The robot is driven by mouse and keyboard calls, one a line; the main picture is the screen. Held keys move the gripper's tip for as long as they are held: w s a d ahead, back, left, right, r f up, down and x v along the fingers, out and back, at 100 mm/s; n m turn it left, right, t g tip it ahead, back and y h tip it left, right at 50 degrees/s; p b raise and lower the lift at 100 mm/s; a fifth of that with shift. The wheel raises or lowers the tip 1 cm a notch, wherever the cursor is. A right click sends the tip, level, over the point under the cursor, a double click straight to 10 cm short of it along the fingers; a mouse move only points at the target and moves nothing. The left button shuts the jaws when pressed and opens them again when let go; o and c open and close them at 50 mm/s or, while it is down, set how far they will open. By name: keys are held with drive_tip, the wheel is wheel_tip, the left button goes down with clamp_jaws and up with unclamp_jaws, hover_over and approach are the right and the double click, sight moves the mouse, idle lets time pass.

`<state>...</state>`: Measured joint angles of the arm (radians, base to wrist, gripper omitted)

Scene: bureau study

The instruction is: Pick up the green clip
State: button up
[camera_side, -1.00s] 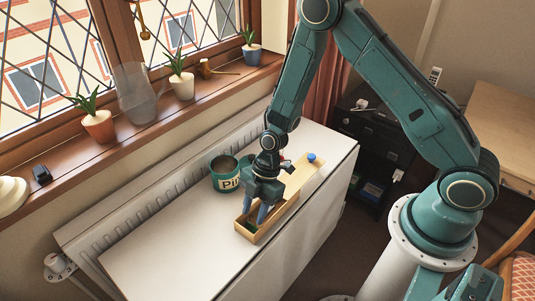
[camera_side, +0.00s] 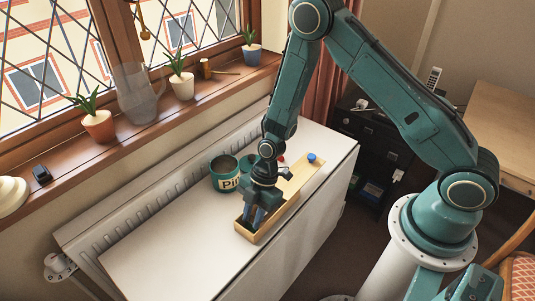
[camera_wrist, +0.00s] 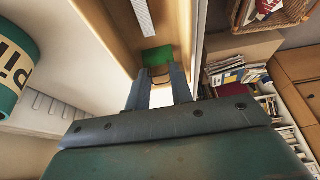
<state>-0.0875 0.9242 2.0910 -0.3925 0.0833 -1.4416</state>
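The green clip (camera_wrist: 158,56) lies in the near end of a long narrow wooden box (camera_wrist: 185,40). Its wire handles point toward my gripper (camera_wrist: 160,82) and show in the gap between the two fingers. My gripper is open, with a finger on either side of the handles; I cannot tell whether either finger touches them. In the side view my gripper (camera_side: 254,216) points down into the near end of the box (camera_side: 284,211). The clip is not clearly visible there, behind the fingers.
A green pot with a "Pi" label (camera_side: 226,174) stands close to the box's left side. The box walls are close around my fingers. A blue round object (camera_side: 311,157) is at the box's far end. The white radiator shelf (camera_side: 170,245) is clear at the front left.

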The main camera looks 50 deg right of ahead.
sight(253, 218)
drive_tip(key=shift+r, duration=0.2)
idle(0.3)
wheel_tip(253, 218, up, 20)
drive_tip(key=shift+f, duration=0.15)
idle(0.7)
